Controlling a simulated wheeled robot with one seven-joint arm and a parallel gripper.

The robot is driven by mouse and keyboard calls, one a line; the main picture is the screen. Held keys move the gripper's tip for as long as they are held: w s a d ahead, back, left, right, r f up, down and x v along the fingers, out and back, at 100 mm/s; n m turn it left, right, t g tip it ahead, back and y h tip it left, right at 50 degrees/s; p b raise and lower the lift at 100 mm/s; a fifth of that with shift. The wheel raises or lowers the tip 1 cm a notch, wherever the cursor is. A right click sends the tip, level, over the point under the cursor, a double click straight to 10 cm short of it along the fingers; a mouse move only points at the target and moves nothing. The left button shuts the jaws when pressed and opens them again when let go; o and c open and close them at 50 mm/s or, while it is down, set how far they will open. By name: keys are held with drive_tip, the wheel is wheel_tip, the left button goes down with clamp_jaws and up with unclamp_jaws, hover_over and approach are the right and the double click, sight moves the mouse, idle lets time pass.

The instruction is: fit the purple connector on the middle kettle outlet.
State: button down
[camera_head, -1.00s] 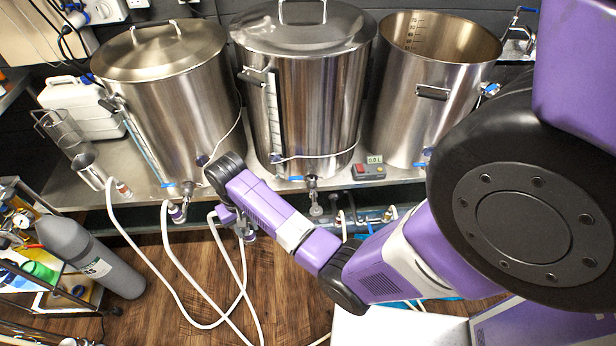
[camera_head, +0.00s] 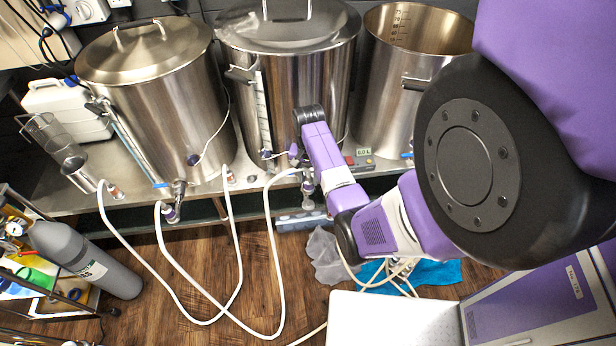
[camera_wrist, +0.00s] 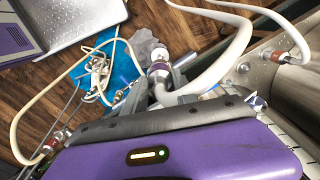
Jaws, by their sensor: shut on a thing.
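The middle kettle (camera_head: 310,80) is a tall lidded steel pot on the bench. Its outlet (camera_head: 308,187) is a steel valve low on its front, partly covered by my arm. My gripper (camera_wrist: 160,84) is shut on the purple connector (camera_wrist: 158,68), which has a steel end and a purple ring. A white hose (camera_wrist: 207,80) bends away from it. In the head view the hose (camera_head: 272,225) rises to the gripper beside the middle outlet. The connector is mostly hidden there, and I cannot tell whether it touches the outlet.
The left kettle (camera_head: 155,100) has a hose on its outlet (camera_head: 177,195). The right kettle (camera_head: 400,75) is open-topped. Another hose (camera_head: 238,260) loops over the floor. A red-and-grey controller (camera_head: 362,158) sits on the bench.

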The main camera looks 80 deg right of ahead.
sight(308, 188)
wheel_tip(308, 188, down, 5)
drive_tip(key=b, duration=0.4)
drive_tip(key=shift+r, duration=0.15)
drive_tip(key=shift+f+b, duration=0.35)
drive_tip(key=shift+f, duration=0.35)
drive_tip(key=shift+a+p, duration=0.1)
drive_tip(key=shift+p, duration=0.25)
drive_tip(key=shift+f+b, duration=0.95)
drive_tip(key=shift+f, duration=0.35)
drive_tip(key=c, duration=0.9)
unclamp_jaws()
drive_tip(key=shift+r, duration=0.1)
wheel_tip(308, 188, up, 8)
drive_tip(key=shift+f, duration=0.15)
